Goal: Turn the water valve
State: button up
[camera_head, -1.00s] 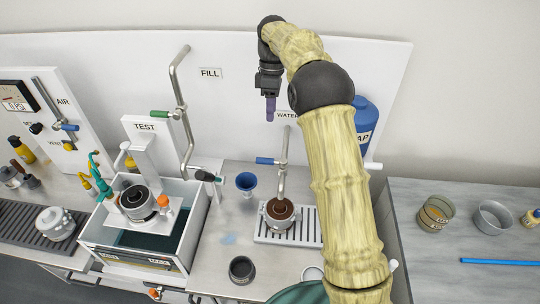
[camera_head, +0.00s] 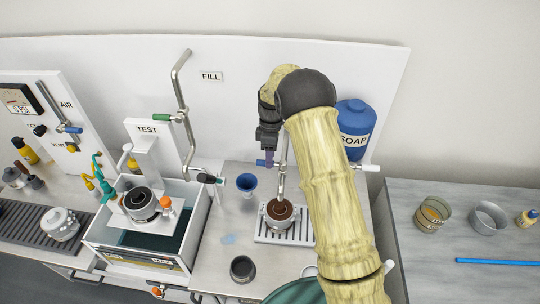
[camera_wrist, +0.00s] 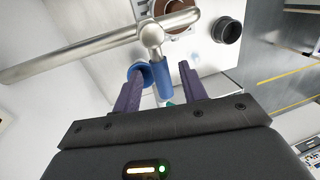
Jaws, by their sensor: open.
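The water valve is a blue lever (camera_head: 261,162) on a metal tap (camera_head: 282,168) that rises above a drain grate. My gripper (camera_head: 269,158) is at the lever, pointing down, with its purple fingers in front of part of it. In the wrist view the blue lever (camera_wrist: 163,80) lies between my two open fingers (camera_wrist: 161,84), with one finger on each side. I cannot tell whether either finger touches it. The tap's long metal pipe (camera_wrist: 70,55) runs off to the left there. The WATER label is hidden behind my arm in the head view.
A brown-filled metal cup (camera_head: 279,212) sits on the drain grate (camera_head: 262,236) below the tap. A blue SOAP bottle (camera_head: 354,118) is on the right.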

jog(key=shift+s+f, duration=0.15)
jog(key=shift+f, duration=0.4)
jog(key=shift+c, duration=0.2)
grip_shut()
